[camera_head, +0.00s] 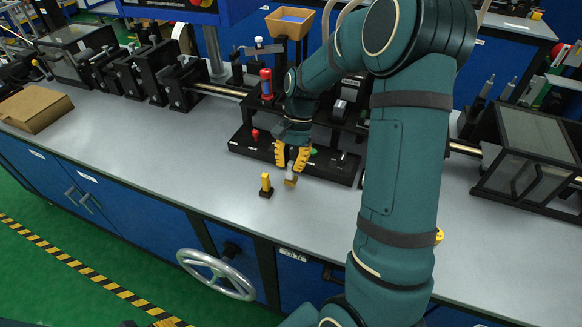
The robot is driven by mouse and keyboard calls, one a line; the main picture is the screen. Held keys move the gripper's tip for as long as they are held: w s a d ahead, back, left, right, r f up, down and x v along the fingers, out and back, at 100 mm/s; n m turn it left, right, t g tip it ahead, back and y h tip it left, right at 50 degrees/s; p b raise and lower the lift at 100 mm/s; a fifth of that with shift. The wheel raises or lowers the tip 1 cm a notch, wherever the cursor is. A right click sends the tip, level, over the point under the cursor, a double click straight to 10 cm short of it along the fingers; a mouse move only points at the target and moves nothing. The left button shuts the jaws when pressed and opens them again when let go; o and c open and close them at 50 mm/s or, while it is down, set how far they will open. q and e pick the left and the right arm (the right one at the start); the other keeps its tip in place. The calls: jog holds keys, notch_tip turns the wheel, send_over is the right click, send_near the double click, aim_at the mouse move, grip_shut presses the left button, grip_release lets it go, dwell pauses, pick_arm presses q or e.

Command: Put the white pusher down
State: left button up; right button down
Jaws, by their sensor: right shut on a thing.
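My right gripper (291,158), with yellow fingers, points down over the front part of the grey worktop. It is shut on the small white pusher (289,175), which hangs below the fingertips with a tan lower end. The fingers hide its upper part. I cannot tell whether its lower end touches the worktop.
A yellow piece on a dark base (266,184) stands upright just left of the pusher. A black fixture (335,165) lies behind, with a red bottle (266,84). A cardboard box (33,107) is far left. The worktop (170,140) between them is clear.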

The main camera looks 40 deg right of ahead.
notch_tip(320, 180, up, 9)
jog(key=p, duration=0.3)
jog(key=w+d+r+m+t+p, duration=0.4)
jog(key=w+d+r+m+p, duration=0.2)
jog(key=w+d+m, duration=0.4)
jog(key=w+d+r+m+t+h+p, duration=0.1)
jog(key=w+d+r+m+p, duration=0.2)
jog(key=d, duration=0.4)
jog(key=w+d+r+m+t+h+p, duration=0.1)
jog(key=w+d+m+p, duration=0.25)
jog(key=d+m, duration=0.2)
jog(key=f, duration=0.5)
jog(key=w+f, duration=0.1)
jog(key=f, duration=0.2)
jog(key=shift+d+f+b, duration=0.25)
jog(key=shift+f+b, duration=0.1)
jog(key=shift+b, duration=0.05)
jog(key=shift+f, duration=0.2)
jog(key=c, duration=1.1)
grip_release()
jog(key=shift+r, duration=0.15)
